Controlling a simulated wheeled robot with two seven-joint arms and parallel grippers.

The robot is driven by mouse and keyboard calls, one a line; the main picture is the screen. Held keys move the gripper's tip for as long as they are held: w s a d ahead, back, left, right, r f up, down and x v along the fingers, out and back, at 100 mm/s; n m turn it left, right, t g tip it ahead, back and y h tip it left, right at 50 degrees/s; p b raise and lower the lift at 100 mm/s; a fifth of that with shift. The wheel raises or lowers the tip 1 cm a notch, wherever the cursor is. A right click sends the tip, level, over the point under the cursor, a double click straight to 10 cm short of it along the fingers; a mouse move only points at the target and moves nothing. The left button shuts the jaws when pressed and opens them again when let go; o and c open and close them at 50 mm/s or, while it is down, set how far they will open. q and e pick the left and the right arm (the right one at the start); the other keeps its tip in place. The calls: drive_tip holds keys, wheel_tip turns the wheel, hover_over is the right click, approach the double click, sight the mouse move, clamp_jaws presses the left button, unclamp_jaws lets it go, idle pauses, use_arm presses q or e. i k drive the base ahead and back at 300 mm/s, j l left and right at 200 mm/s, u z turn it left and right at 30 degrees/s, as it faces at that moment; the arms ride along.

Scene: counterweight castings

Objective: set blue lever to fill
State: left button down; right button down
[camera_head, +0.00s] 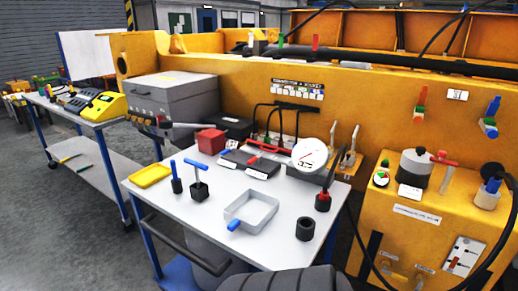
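Several blue-handled things show, and I cannot tell which one is the blue lever of the task; no fill mark is readable. A blue lever (494,106) stands tilted on the yellow machine wall at the right. Below it a blue knob or handle (493,186) rises from a pale base on the yellow housing. On the white table, a blue T-handle (196,164) stands upright on a dark block. A shorter blue handle (172,167) stands beside it in a dark base. Neither of my grippers is in view.
A black cable (509,210) hangs at the far right. Floor at the left is mostly clear.

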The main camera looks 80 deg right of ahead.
sight(232, 148)
drive_tip(key=i+l+z, duration=0.2)
drive_tip(key=i+z, duration=0.7)
drive_tip(key=i+j+z, duration=0.15)
drive_tip(key=i+z, duration=0.45)
drive_tip(key=z, duration=0.3)
drive_tip(key=i+z, duration=0.15)
drive_tip(key=z, duration=0.3)
drive_tip(key=i+j+z, duration=0.1)
drive_tip(key=z, duration=0.35)
drive_tip(key=i+j+z, duration=0.1)
drive_tip(key=z, duration=0.35)
drive_tip(key=i+z, duration=0.35)
drive_tip(key=i+j+z, duration=0.1)
drive_tip(key=z, duration=0.25)
drive_tip(key=i+j+z, duration=0.15)
drive_tip(key=z, duration=0.25)
drive_tip(key=k+j, duration=0.1)
drive_tip(key=i, duration=0.2)
